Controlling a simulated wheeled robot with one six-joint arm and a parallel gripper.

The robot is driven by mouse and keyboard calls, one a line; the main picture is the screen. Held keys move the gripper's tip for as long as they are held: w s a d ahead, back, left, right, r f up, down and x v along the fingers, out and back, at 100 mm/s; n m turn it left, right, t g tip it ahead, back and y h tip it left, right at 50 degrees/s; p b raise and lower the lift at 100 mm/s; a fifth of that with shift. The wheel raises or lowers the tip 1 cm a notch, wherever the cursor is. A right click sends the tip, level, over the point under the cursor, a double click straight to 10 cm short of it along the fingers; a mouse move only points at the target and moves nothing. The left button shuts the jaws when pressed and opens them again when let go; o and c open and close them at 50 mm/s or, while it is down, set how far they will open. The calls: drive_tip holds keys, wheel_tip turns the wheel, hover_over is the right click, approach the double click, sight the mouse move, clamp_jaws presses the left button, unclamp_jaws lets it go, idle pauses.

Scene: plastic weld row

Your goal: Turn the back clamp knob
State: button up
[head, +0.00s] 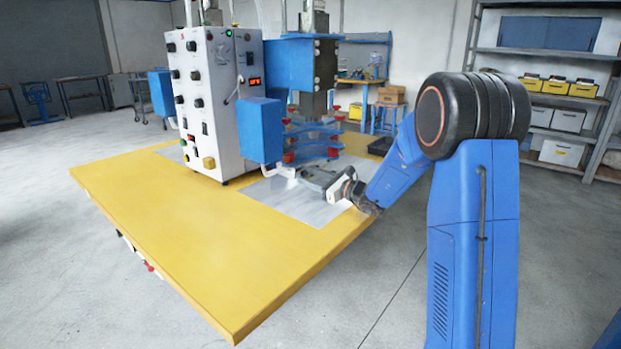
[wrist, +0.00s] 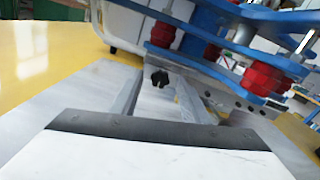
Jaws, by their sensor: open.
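A small black star-shaped knob (wrist: 160,78) shows in the wrist view, low at the base of a blue clamp frame (wrist: 225,40). I cannot tell whether it is the back one. My gripper (wrist: 159,84) is open, its two grey fingers reaching forward with the knob seen between their tips. I see no contact; the exact depth is unclear. In the head view my gripper (head: 296,172) is low over the metal plate, beside the press's blue frame (head: 315,143). The black knob cannot be made out there.
Red cylindrical parts (wrist: 262,78) on the blue frame stand close above and right of my fingers. A white control cabinet (head: 212,105) and a blue box (head: 259,130) stand left of the press. The yellow table's (head: 190,230) front is clear.

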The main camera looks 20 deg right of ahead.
drive_tip(key=shift+c, duration=0.3)
drive_tip(key=c, duration=1)
drive_tip(key=shift+n, duration=2.4)
drive_tip(key=o, duration=1.1)
drive_tip(key=shift+c, duration=0.2)
drive_tip(key=v, duration=1.7)
drive_tip(key=shift+s+d, duration=0.15)
drive_tip(key=shift+d, duration=0.05)
drive_tip(key=shift+r, duration=0.1)
